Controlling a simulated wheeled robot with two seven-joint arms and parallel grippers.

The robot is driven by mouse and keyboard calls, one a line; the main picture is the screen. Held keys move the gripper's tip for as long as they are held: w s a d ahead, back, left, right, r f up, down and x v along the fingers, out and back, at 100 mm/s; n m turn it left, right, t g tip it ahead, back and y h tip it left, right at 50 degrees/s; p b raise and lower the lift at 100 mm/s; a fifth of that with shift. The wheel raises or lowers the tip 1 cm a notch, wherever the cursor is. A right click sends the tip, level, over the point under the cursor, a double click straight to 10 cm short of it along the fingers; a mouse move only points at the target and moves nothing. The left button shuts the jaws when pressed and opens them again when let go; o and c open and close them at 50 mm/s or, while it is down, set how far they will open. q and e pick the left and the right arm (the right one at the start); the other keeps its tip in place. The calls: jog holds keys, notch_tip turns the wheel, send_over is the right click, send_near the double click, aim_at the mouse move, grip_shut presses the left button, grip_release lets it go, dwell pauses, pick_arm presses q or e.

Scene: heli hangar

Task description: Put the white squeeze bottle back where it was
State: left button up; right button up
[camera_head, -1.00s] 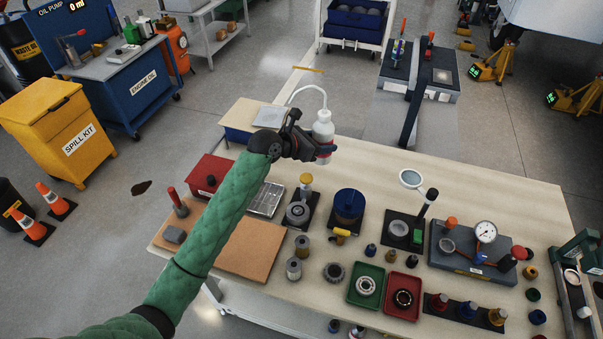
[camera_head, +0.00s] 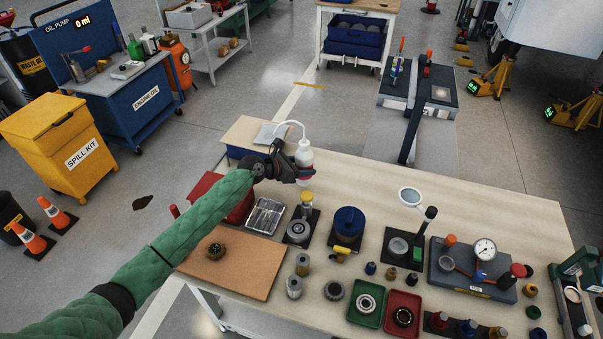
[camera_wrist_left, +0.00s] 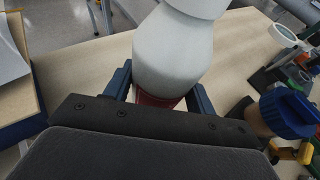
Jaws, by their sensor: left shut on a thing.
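The white squeeze bottle (camera_head: 304,154) has a curved white spout and a red band near its base. It is upright at the far left part of the workbench (camera_head: 480,185). My left gripper (camera_head: 303,173) is shut around its lower part. In the left wrist view the bottle (camera_wrist_left: 172,50) stands between the two blue fingers of the gripper (camera_wrist_left: 160,95), with the red band low between them. My right gripper is not in view.
A red box (camera_head: 238,206), a metal tray (camera_head: 265,215) and a blue-lidded round pot (camera_head: 348,224) stand near the gripper. A bearing lies on the brown board (camera_head: 250,265). Bench space right of the bottle is clear. Several parts and trays fill the bench front.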

pick_arm(q)
jog(key=shift+w+a+f, duration=0.2)
jog(key=shift+f, duration=0.2)
jog(key=shift+f+p, duration=0.45)
jog(key=shift+f, duration=1.25)
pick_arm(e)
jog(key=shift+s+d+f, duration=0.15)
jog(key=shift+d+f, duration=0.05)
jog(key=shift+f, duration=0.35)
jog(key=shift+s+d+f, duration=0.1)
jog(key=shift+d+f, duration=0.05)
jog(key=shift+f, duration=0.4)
pick_arm(q)
jog(key=shift+f, duration=0.1)
jog(key=o, duration=0.8)
jog(key=shift+f, duration=0.1)
jog(key=shift+c, duration=0.2)
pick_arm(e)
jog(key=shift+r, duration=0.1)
